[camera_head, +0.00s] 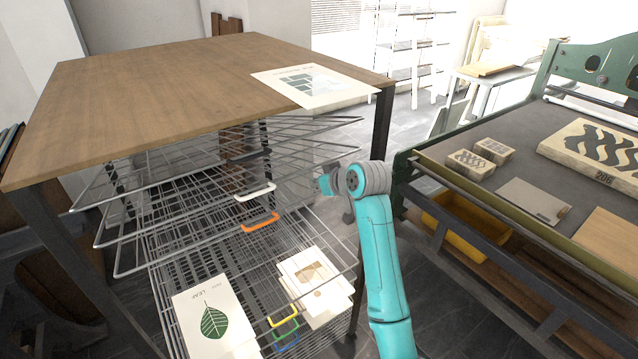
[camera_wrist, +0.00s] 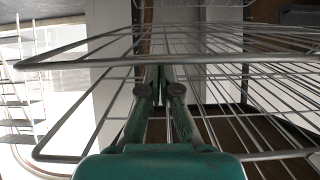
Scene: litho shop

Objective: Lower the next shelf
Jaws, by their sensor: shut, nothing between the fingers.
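The drying rack's wire shelves (camera_head: 150,262) hang under a wooden top in the head view. Several upper shelves are raised and tilted; a white handle (camera_head: 255,192) and an orange handle (camera_head: 260,222) mark two of them. Yellow (camera_head: 281,317), green (camera_head: 285,329) and blue (camera_head: 287,341) handles sit lower, at the front by the prints. My gripper (camera_head: 322,184) is at the rack's right side, right of the white handle. In the wrist view my gripper (camera_wrist: 160,75) is shut and empty, with shelf wires (camera_wrist: 75,62) around it. Whether it touches a wire I cannot tell.
A leaf print (camera_head: 213,320) and a beige print (camera_head: 315,285) lie on lower shelves. Another print (camera_head: 313,85) lies on the wooden top (camera_head: 190,80). A green press (camera_head: 480,195) with blocks stands right of my arm. Open floor shows behind, between rack and press.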

